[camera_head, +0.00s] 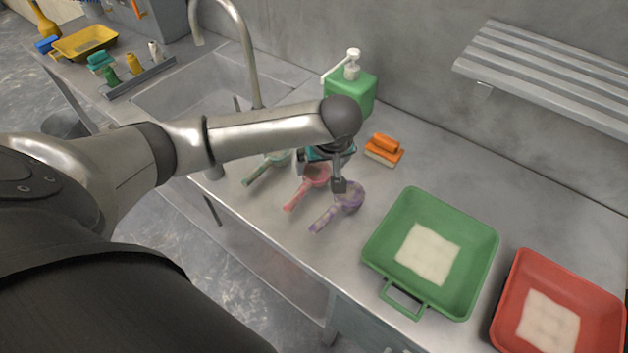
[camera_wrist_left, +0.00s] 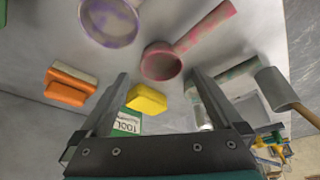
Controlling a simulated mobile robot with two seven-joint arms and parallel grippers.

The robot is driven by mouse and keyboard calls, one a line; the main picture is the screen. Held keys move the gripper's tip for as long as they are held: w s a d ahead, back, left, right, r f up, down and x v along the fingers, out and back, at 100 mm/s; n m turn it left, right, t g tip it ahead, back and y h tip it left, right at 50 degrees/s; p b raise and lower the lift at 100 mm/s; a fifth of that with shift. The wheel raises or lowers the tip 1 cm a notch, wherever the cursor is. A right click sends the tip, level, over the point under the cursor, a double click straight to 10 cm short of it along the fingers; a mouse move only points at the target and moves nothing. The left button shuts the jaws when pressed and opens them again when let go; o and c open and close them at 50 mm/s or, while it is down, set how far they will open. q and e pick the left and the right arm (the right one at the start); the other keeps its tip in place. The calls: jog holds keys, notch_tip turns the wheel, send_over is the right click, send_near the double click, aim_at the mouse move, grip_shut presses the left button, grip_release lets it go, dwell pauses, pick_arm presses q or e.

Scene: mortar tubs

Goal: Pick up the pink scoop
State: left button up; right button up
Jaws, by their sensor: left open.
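The pink scoop (camera_head: 294,201) lies on the steel counter between a purple scoop (camera_head: 324,219) and a green scoop (camera_head: 256,177). My left gripper (camera_head: 325,177) is open over the scoops and partly covers the pink scoop's bowl in the head view. In the left wrist view, the pink scoop (camera_wrist_left: 202,30) has its round bowl just beyond and between the open fingertips (camera_wrist_left: 158,74). Its mottled handle points up and right. Nothing is held between the fingers. My right gripper is not in view.
A green tub (camera_head: 376,247) and a red tub (camera_head: 507,312) are at the right. A sink (camera_head: 180,92) with a tap is at the left. A yellow block (camera_wrist_left: 147,99) shows in the wrist view.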

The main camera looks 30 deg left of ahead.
aim_at(317, 173)
pick_arm(q)
jog(key=shift+b+x, duration=0.8)
jog(key=shift+x, duration=2.75)
jog(key=shift+w+a+r, duration=0.1)
jog(key=shift+a, duration=0.1)
jog(key=c, duration=1.3)
jog(key=shift+r, duration=0.1)
